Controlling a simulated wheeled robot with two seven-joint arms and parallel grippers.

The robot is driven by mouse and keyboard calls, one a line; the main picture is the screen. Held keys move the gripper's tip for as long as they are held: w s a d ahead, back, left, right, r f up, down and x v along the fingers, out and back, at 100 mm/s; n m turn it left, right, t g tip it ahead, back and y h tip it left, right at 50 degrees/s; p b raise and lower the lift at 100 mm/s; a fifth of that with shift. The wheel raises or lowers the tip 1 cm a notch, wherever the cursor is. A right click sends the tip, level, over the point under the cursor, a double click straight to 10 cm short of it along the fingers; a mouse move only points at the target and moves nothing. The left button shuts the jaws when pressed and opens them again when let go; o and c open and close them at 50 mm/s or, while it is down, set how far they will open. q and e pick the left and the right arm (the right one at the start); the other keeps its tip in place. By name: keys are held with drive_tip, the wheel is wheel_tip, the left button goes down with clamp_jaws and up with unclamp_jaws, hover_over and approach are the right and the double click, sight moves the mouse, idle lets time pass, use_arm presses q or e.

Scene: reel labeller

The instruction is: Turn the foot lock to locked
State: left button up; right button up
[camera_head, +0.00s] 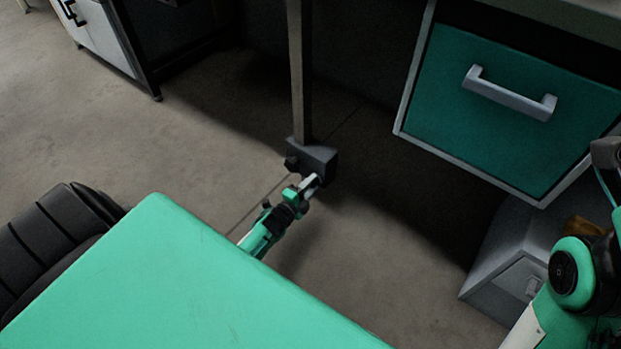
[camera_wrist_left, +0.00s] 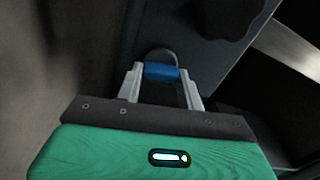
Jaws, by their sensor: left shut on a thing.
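The foot lock is a dark grey block (camera_head: 320,158) at the base of a upright post (camera_head: 300,75), close to the floor. In the head view my left gripper (camera_head: 312,182) reaches down to the near side of this block. In the left wrist view the gripper's fingers (camera_wrist_left: 162,74) are shut on a small blue part, the lock's handle (camera_wrist_left: 160,71), with a grey rounded end beyond it. Which way the lock is set cannot be told. My right gripper is out of view; only part of my right arm shows at the right edge.
A teal drawer (camera_head: 500,110) with a grey handle hangs at the upper right. A grey box-like unit (camera_head: 500,260) stands at the lower right. A cabinet (camera_head: 105,40) stands at the upper left. The floor (camera_head: 190,130) left of the post is clear.

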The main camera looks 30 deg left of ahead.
use_arm(q)
drive_tip(key=shift+d+f+m, duration=0.1)
drive_tip(key=shift+m, duration=0.9)
drive_tip(key=o, duration=1)
